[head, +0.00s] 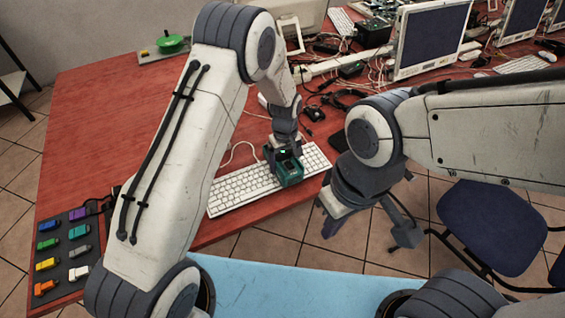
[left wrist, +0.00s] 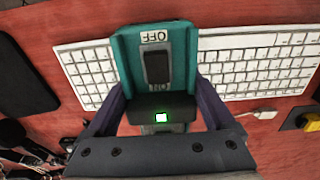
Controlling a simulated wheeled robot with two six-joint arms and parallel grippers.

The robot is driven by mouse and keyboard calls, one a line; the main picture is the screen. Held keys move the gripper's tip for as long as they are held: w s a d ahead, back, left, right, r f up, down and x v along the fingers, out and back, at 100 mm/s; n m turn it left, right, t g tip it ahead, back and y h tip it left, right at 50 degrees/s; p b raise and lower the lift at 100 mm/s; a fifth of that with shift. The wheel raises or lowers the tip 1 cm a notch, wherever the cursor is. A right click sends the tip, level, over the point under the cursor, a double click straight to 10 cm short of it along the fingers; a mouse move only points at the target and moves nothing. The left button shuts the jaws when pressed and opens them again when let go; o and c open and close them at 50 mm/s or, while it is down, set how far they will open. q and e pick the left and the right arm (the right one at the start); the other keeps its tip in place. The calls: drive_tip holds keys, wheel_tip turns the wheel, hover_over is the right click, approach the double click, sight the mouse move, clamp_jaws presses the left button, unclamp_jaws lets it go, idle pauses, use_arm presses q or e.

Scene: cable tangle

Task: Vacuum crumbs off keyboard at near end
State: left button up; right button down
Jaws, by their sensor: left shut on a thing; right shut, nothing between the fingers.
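A white keyboard (head: 240,188) lies on the red table near its front edge. A teal hand vacuum (head: 287,172) stands over the keyboard's right part; whether it touches the keys is unclear. In the left wrist view the vacuum (left wrist: 128,62) has a black switch between OFF and ON labels, and a green light glows. My left gripper (left wrist: 160,112) is shut on the vacuum, a purple finger on each side. The keyboard (left wrist: 265,62) shows on both sides of it. My right gripper (head: 366,222) is shut and empty, beyond the table's front edge. I cannot make out crumbs.
A dark tray (head: 64,256) with several coloured blocks lies at the left. Monitors (head: 430,38), loose cables and electronics crowd the back right. A green round object (head: 170,44) sits at the back left. A blue chair (head: 488,228) stands at the right.

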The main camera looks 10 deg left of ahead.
use_arm(q)
drive_tip(key=shift+w+d, duration=0.1)
drive_tip(key=shift+w+d, duration=0.7)
drive_tip(key=shift+d, duration=0.35)
drive_tip(key=shift+r, duration=0.15)
idle(0.5)
wheel_tip(320, 180, up, 7)
drive_tip(key=p, duration=0.5)
drive_tip(key=shift+a, duration=0.1)
idle(0.4)
